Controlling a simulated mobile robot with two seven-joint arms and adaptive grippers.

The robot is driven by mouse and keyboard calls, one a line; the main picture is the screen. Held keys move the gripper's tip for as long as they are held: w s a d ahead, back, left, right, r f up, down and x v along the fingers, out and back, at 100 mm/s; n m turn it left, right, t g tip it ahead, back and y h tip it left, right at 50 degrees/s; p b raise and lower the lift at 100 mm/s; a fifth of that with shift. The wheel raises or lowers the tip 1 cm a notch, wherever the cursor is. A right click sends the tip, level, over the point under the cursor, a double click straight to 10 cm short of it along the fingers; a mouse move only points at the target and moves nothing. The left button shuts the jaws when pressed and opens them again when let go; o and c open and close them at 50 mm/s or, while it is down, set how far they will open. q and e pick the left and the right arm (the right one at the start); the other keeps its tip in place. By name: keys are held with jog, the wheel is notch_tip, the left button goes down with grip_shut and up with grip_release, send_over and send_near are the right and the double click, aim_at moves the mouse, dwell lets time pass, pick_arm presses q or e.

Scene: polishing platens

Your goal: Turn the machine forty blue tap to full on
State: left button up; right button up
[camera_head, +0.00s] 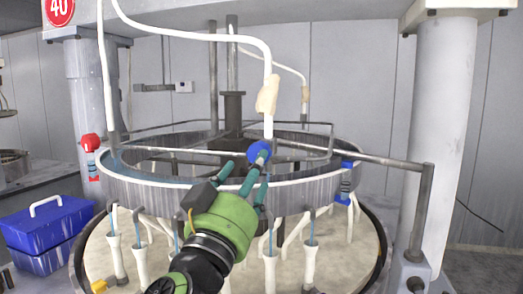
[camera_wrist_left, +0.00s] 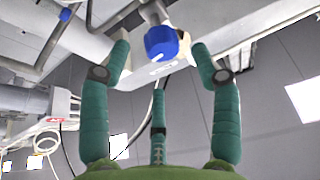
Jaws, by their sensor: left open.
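The blue tap (camera_head: 258,152) hangs at the lower end of a white hose on the machine marked with a red 40 sign (camera_head: 59,10). In the left wrist view the blue tap (camera_wrist_left: 161,43) is a round knob with a white mark, on a pale pipe. My left gripper (camera_head: 245,166) reaches up to it from below. In the left wrist view the teal fingers of my left gripper (camera_wrist_left: 160,55) are open, one on each side of the knob. Gaps show between fingers and knob. A third, shorter finger stands below it. My right gripper is not in view.
A metal ring (camera_head: 130,185) surrounds the tap above a pale round platen (camera_head: 340,262). A horizontal pipe (camera_head: 375,160) runs right to an upright post. A red tap (camera_head: 91,142) is at the left. A blue toolbox (camera_head: 45,225) sits far left.

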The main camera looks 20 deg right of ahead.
pick_arm(q)
jog(key=shift+w+d+r+p, duration=0.25)
jog(key=shift+w+r+p, duration=0.15)
jog(key=shift+w, duration=0.1)
jog(key=shift+w+d+r+p, duration=0.25)
jog(key=shift+w+r+p, duration=0.15)
jog(key=shift+w, duration=0.1)
jog(key=x, duration=0.1)
jog(key=p+x, duration=0.1)
jog(key=x, duration=0.1)
jog(key=shift+d+f, duration=0.2)
jog(key=shift+w+d, duration=0.1)
jog(key=shift+w, duration=0.15)
jog(key=c, duration=1.1)
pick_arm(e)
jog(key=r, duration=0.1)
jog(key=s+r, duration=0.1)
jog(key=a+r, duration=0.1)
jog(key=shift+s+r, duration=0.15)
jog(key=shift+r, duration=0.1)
